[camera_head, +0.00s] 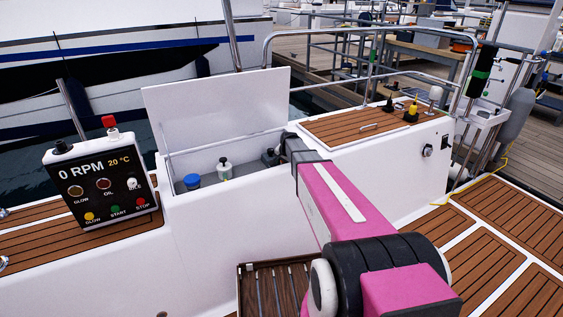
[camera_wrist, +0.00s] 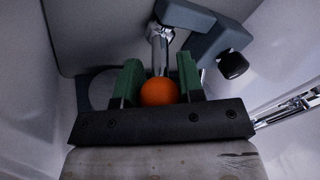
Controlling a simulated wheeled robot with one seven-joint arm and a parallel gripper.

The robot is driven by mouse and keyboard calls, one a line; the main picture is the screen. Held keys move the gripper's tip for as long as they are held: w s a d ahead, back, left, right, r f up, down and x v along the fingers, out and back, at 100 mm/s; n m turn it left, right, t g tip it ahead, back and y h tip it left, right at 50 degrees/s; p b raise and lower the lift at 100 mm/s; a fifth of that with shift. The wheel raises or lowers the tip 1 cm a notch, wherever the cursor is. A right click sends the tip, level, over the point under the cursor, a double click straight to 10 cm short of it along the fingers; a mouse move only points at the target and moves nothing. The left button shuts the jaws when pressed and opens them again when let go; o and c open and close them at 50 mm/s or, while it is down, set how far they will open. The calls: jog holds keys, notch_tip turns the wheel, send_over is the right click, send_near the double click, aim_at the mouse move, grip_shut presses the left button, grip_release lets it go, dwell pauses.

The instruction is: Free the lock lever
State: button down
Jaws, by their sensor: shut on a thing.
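In the wrist view an orange ball knob (camera_wrist: 158,93) sits at the end of a shiny metal lever (camera_wrist: 160,52). I take this to be the lock lever. My gripper (camera_wrist: 158,82) has green fingers, one on each side of the knob, and is shut on it. A grey bracket (camera_wrist: 217,38) with a black knob (camera_wrist: 232,65) stands right beside the lever. In the head view my pink arm reaches into the open locker (camera_head: 177,170); the orange knob and my fingertips are hidden there.
The white locker lid (camera_head: 215,105) stands open. A blue-capped container (camera_head: 192,181) and a white bottle (camera_head: 224,169) are inside, left of my arm. A control panel (camera_head: 100,185) reading 0 RPM stands at the left. White walls enclose the gripper closely; a chrome rod (camera_wrist: 292,107) is at right.

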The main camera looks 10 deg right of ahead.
jog(key=shift+s, duration=0.1)
jog(key=c, duration=0.7)
grip_release()
jog(key=shift+c, duration=0.2)
jog(key=v, duration=1)
jog(key=shift+r, duration=0.35)
jog(key=shift+s, duration=0.1)
